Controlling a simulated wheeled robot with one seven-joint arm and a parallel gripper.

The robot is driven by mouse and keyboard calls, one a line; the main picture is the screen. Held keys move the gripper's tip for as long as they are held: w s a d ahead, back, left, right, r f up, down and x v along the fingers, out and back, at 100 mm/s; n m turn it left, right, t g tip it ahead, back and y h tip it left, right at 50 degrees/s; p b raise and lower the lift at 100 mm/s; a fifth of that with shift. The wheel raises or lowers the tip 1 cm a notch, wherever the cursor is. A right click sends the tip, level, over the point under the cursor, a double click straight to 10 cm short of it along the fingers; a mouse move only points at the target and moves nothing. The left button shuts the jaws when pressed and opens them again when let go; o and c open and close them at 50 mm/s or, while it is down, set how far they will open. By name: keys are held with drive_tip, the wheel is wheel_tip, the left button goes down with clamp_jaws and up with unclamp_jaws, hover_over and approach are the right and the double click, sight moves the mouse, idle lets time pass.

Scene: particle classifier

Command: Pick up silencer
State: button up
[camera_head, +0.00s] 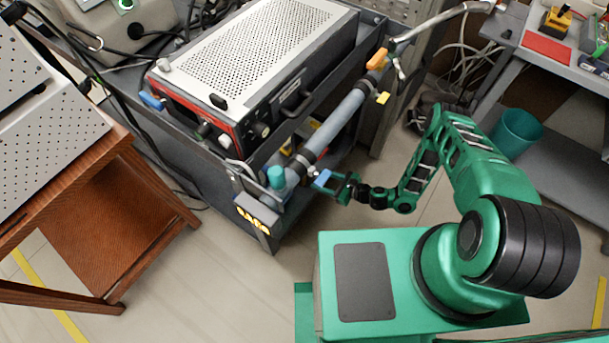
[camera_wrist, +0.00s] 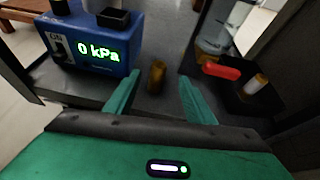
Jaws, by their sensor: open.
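A small brass-coloured cylinder (camera_wrist: 157,76), which looks like the silencer, stands upright on the dark surface in the wrist view. My gripper (camera_wrist: 158,88) is open, with one green finger on each side of the cylinder in the picture. The fingers appear apart from it, and I cannot tell how far it is beyond the tips. In the head view my gripper (camera_head: 332,185) is at the lower corner of the grey cart. I cannot make out the cylinder there.
A blue box (camera_wrist: 95,45) with a "0 kPa" display stands left of the cylinder. A red lever (camera_wrist: 221,70) and a pale cylinder (camera_wrist: 257,83) are on the right. The cart (camera_head: 180,160) carries a perforated instrument (camera_head: 255,50). The floor (camera_head: 230,300) in front is clear.

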sight(305, 177)
drive_tip(key=shift+m, duration=0.6)
drive_tip(key=x, duration=0.4)
drive_tip(key=f+x, duration=0.1)
drive_tip(key=x, duration=0.1)
drive_tip(key=shift+s, duration=0.4)
drive_tip(key=shift+w+x, duration=0.15)
drive_tip(key=shift+x, duration=1.15)
drive_tip(key=shift+w+x, duration=0.15)
drive_tip(key=shift+x, duration=1.15)
drive_tip(key=shift+d+r, duration=0.15)
drive_tip(key=c, duration=1.2)
